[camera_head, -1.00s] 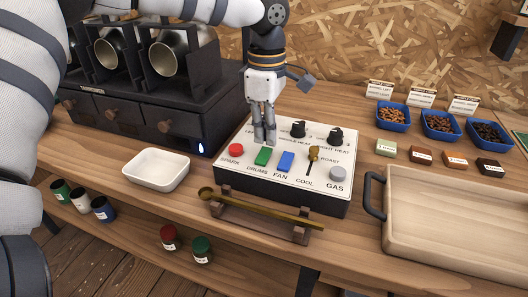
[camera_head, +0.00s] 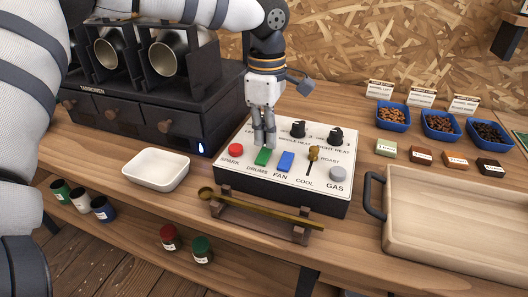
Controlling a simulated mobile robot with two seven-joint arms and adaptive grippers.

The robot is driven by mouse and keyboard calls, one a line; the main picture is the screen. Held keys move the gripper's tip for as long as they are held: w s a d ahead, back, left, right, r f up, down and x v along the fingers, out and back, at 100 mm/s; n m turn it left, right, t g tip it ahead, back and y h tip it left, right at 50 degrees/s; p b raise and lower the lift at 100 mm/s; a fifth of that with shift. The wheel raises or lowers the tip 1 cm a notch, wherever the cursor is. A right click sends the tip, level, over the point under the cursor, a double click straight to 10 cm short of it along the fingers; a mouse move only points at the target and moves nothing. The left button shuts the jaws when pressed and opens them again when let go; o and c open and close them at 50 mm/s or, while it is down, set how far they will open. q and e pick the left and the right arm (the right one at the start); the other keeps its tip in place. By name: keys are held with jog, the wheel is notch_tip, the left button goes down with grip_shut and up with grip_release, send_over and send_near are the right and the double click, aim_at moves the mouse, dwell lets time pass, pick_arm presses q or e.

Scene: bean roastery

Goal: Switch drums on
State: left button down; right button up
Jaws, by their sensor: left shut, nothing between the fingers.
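The control panel (camera_head: 324,181) is a white-topped box on the wooden bench. The green drums switch (camera_head: 263,157) sits on it between the red spark button (camera_head: 236,149) and the blue fan switch (camera_head: 285,161). My left gripper (camera_head: 264,147) is shut and empty, pointing down. Its fingertips are at the far edge of the green switch; I cannot tell whether they touch it. The fingers hide part of the panel behind the switch. My right gripper is not in view.
A black roaster (camera_head: 167,84) with open drums stands at the left. A scoop (camera_head: 265,211) rests on a wooden stand before the panel. A white dish (camera_head: 156,169) is left of it, a wooden tray (camera_head: 374,193) right. Blue bean trays (camera_head: 393,118) line the back right.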

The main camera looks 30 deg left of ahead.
aim_at(266, 150)
pick_arm(q)
jog(key=shift+f, duration=0.8)
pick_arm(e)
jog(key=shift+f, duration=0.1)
pick_arm(q)
notch_tip(266, 150, up, 5)
jog(key=shift+f+p, duration=0.15)
jog(key=shift+p, duration=0.4)
jog(key=shift+r, duration=1.2)
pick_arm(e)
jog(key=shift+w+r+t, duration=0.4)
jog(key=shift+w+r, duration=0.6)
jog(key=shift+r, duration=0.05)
